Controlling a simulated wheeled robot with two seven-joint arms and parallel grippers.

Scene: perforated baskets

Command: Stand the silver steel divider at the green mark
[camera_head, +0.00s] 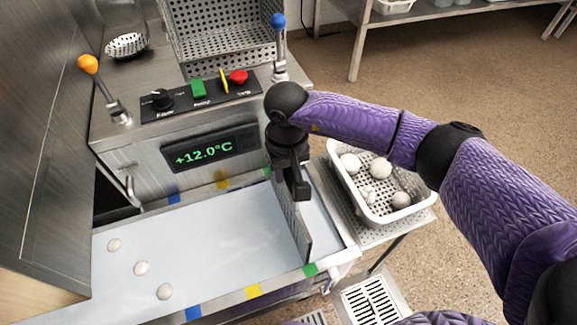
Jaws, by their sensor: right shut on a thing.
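The silver steel divider (293,222) is an upright thin plate across the right part of the pale trough (190,245). My right gripper (298,192) comes from above and is shut on its top edge. The divider's near end is close to the green mark (310,269) on the front rim. Its far end is near the green mark on the back rim, partly hidden by the gripper. I cannot tell whether its lower edge touches the trough floor. My left gripper is not in view.
Three white balls (141,268) lie at the trough's left. Blue and yellow marks (253,291) are also on the rims. A white perforated basket (372,215) with several pale balls stands to the right, beneath my right arm. A control panel (200,92) with levers stands behind.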

